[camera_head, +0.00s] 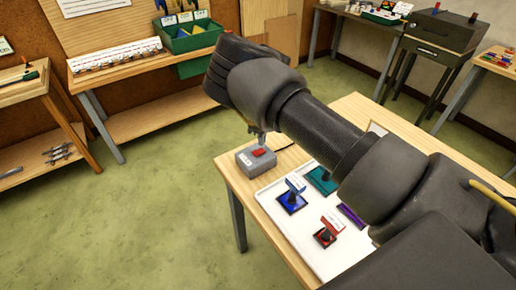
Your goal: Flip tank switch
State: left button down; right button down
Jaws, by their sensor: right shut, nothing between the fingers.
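A small grey box (248,165) with a red rocker switch (259,152) on top sits at the left corner of the wooden table (241,191). My right arm reaches across the picture from the lower right. My right gripper (260,138) is shut and empty, pointing down just above the red switch. The arm hides most of the gripper, and I cannot tell whether the fingertips touch the switch. My left gripper is not in view.
A white tray (294,238) beside the box holds blue (292,201), teal (322,180), red (325,236) and purple (350,215) pieces. A bench with a green bin (190,41) stands at the back left. Open green floor (130,220) lies left of the table.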

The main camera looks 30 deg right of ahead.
aim_at(262, 150)
notch_tip(262, 150, up, 4)
jog(key=p, duration=0.2)
jog(key=shift+p, duration=0.3)
